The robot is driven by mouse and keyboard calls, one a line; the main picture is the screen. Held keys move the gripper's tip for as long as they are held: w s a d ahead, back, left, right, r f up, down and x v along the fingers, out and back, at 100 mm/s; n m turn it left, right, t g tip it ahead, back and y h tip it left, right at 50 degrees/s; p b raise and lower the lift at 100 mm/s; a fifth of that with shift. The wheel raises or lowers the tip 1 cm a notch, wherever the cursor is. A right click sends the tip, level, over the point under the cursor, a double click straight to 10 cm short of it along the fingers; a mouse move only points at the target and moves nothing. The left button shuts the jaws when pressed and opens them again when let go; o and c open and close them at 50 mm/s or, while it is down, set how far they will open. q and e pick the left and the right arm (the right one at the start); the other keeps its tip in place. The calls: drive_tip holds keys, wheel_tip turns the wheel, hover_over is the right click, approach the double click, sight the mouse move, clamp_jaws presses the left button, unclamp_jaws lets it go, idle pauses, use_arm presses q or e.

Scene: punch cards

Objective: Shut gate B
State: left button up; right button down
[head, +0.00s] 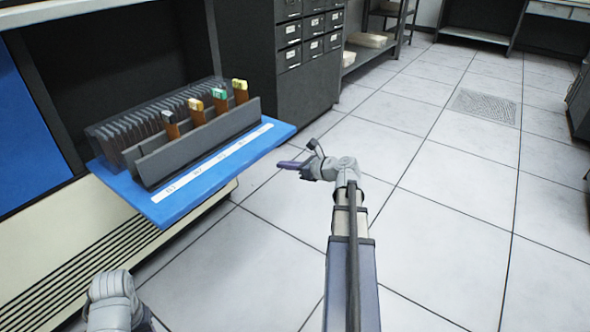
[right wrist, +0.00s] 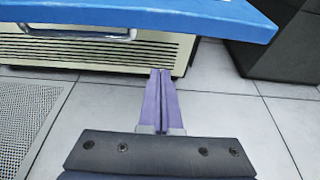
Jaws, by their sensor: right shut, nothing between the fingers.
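A blue shelf (head: 166,205) juts out of the dark cabinet at left in the head view, with a white label strip too small to read. On it stands a grey rack (head: 195,150) with several upright tabs with differently coloured tops and a row of dark plates behind. I cannot tell which part is gate B. My right gripper (head: 284,165) has purple fingers, shut and empty, just off the shelf's right end. In the right wrist view the fingers (right wrist: 160,75) point toward the cabinet below the blue shelf edge (right wrist: 190,17), apart from it. My left gripper is out of view.
A cream vented panel (head: 70,265) is below the shelf, and a metal handle (right wrist: 80,33) shows under the shelf in the right wrist view. A dark drawer cabinet (head: 305,90) stands behind. The tiled floor to the right is clear.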

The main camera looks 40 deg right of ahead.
drive_tip(key=shift+w+a+r+p, duration=0.25)
drive_tip(key=shift+w+r+p, duration=0.55)
drive_tip(key=shift+p, duration=0.1)
drive_tip(key=shift+w+a+r+p, duration=0.2)
drive_tip(key=shift+w+r+p, duration=0.45)
drive_tip(key=shift+w+p, duration=0.2)
